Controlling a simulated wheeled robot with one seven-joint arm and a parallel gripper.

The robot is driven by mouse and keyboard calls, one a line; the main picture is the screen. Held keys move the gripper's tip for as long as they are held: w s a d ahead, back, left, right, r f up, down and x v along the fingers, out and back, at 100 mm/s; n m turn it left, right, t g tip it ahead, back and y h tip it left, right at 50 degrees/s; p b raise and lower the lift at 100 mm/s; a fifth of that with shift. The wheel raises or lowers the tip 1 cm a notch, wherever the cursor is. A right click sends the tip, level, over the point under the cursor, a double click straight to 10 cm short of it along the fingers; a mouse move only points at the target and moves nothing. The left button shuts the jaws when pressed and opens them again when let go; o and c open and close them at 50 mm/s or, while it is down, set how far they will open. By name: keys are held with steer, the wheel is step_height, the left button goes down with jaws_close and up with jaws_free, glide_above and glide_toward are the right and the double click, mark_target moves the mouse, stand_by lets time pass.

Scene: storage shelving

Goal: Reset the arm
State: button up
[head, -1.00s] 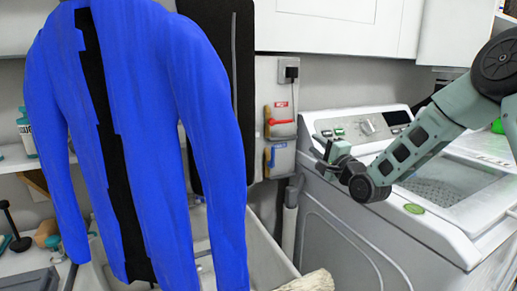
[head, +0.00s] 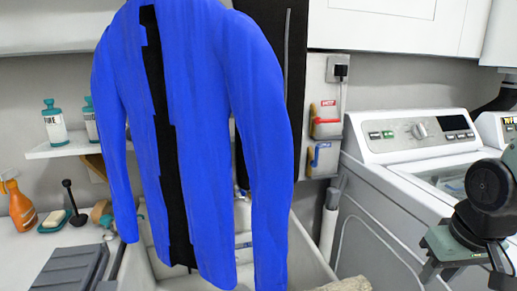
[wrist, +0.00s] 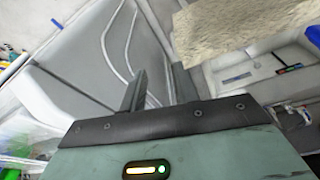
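My arm is at the lower right of the head view, with a dark joint and a grey-green link in front of the washing machine (head: 415,138). My gripper's end is low beside it, and its fingertips are hard to make out there. In the wrist view my gripper (wrist: 159,88) shows two dark fingers standing apart with a gap between them. Nothing is held between them. The washer's pale side and a grey hose lie beyond the fingers.
A blue jacket (head: 215,130) hangs in the middle, in front of a sink (head: 300,235). An orange spray bottle (head: 20,207) stands on the left counter.

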steer(key=s+a+r+n+g+p, duration=0.1)
steer(key=s+a+r+n+p, duration=0.1)
steer(key=s+a, duration=0.4)
steer(key=s+a+r+n+g+p, duration=0.1)
steer(key=s+a+r+n+p, duration=0.2)
steer(key=a, duration=0.9)
steer(key=s+r+n, duration=0.2)
steer(key=s, duration=0.2)
steer(key=shift+r+n+g+y, duration=0.3)
steer(key=shift+r, duration=0.1)
steer(key=shift+w+a, duration=0.1)
